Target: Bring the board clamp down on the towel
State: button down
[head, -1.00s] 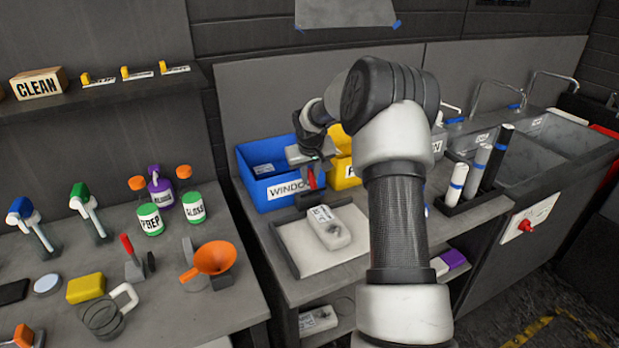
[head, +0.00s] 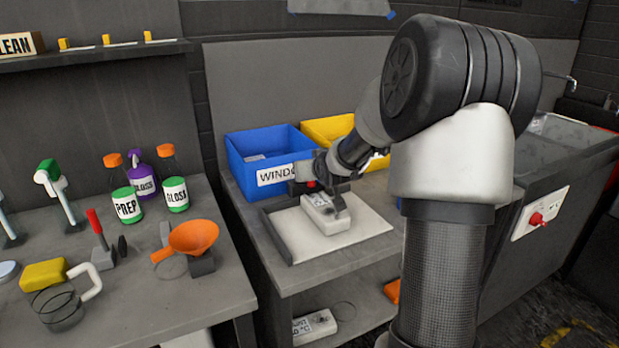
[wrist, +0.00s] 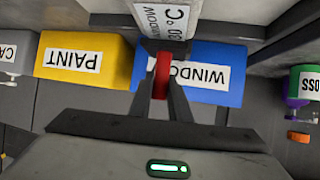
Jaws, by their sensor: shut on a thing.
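The towel (head: 325,216) is a white folded block with a printed label. It lies on the pale board (head: 350,236), which has a dark bar along its left edge. My gripper (head: 312,184) is low at the towel's back end. In the wrist view my gripper (wrist: 161,72) is shut on the red handle of the board clamp (wrist: 161,75). The labelled towel (wrist: 165,18) shows just beyond the fingertips. In the head view a dark part lies close over the towel's right side; I cannot tell whether it touches. Most of the clamp is hidden by my gripper.
A blue WINDOW bin (head: 262,155) and a yellow bin (head: 328,129) stand right behind the board. The left bench holds bottles, an orange funnel (head: 193,237) and a small red-handled clamp (head: 97,235). A sink (head: 575,135) is at the right.

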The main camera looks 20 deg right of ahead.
jog(key=shift+s+f, duration=0.1)
dwell(0.3)
jog(key=c, duration=1.6)
grip_release()
jog(key=shift+c, duration=0.2)
jog(key=p+v, duration=0.6)
jog(key=v, duration=1.1)
jog(key=shift+s+f, duration=0.2)
jog(key=shift+s, duration=0.15)
